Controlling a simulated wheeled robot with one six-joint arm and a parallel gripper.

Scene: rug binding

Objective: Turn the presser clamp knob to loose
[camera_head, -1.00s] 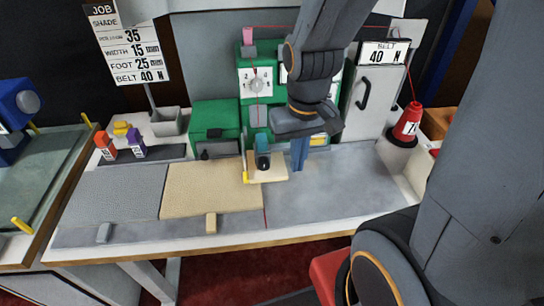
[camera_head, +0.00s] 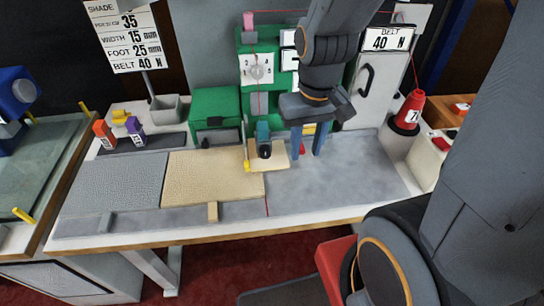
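The green binding machine (camera_head: 216,105) stands at the back of the grey worktable (camera_head: 345,185). A round pale dial with numbers (camera_head: 257,69) is on its front. A dark teal and black presser part (camera_head: 264,140) stands on a small tan plate (camera_head: 279,157) at the machine's foot. My gripper (camera_head: 308,153) points down just right of this part, its two blue fingers apart with nothing held. A small red piece (camera_head: 302,148) shows between the fingers. I cannot tell which part is the presser clamp knob or its setting; my gripper and wrist hide some of the machine.
A tan rug piece (camera_head: 213,178) and a grey one (camera_head: 113,183) lie on the table's left. A red thread cone (camera_head: 408,110) stands at right beside a grey cabinet (camera_head: 362,92). A job board (camera_head: 127,37) stands at back left. The table's right front is clear.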

